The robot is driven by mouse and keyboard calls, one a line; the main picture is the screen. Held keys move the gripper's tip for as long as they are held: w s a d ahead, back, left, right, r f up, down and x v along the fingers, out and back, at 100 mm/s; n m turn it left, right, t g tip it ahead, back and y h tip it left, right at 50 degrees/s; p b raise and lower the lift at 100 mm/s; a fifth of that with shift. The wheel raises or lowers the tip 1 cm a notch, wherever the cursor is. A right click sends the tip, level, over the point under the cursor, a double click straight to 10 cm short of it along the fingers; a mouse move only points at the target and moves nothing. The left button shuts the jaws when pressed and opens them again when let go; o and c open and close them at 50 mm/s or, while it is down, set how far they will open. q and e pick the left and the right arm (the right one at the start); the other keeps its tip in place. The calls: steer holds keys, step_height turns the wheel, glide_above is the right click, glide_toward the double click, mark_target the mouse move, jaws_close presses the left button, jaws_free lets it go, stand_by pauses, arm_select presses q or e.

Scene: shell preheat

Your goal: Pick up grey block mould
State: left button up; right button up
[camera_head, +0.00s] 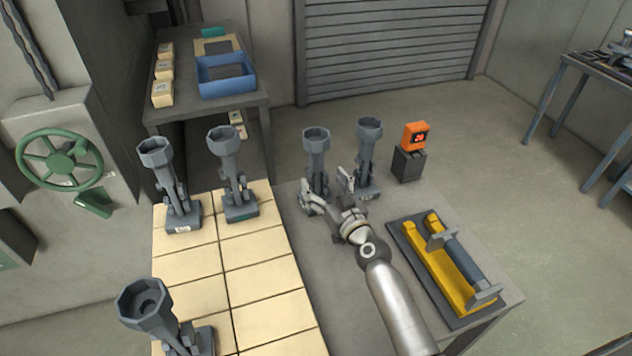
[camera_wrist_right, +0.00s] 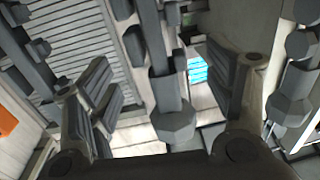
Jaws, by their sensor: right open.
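Several grey moulds with octagonal cups on top stand upright on flat bases. Two stand at the back of the grey table, a left one (camera_head: 316,145) and a right one (camera_head: 369,140). Three more, one of them here (camera_head: 224,150), stand on the tan tiles. My right gripper (camera_head: 327,187) is open at the lower part of the left one on the grey table, its fingers partly hiding that mould. In the right wrist view, a grey mould (camera_wrist_right: 172,120) shows between the spread fingers, apart from both. Another mould (camera_wrist_right: 291,100) is at the right. My left gripper is not in view.
An orange display unit (camera_head: 414,136) stands on a dark block behind the right mould. A yellow cradle (camera_head: 440,262) with a dark cylinder lies on the table's right. A blue bin (camera_head: 227,88) and small boxes (camera_head: 163,93) sit on the back table.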

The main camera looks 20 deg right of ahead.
mark_target(320, 176)
steer(key=shift+w+a+f, duration=0.1)
steer(key=shift+w+a, duration=0.1)
steer(key=shift+w, duration=1.1)
steer(key=shift+w+a, duration=0.15)
steer(key=shift+w, duration=1.15)
steer(key=shift+s, duration=0.1)
steer(key=shift+c, duration=1.3)
steer(key=c, duration=0.9)
steer(key=shift+c, duration=1.4)
steer(key=shift+r, duration=0.25)
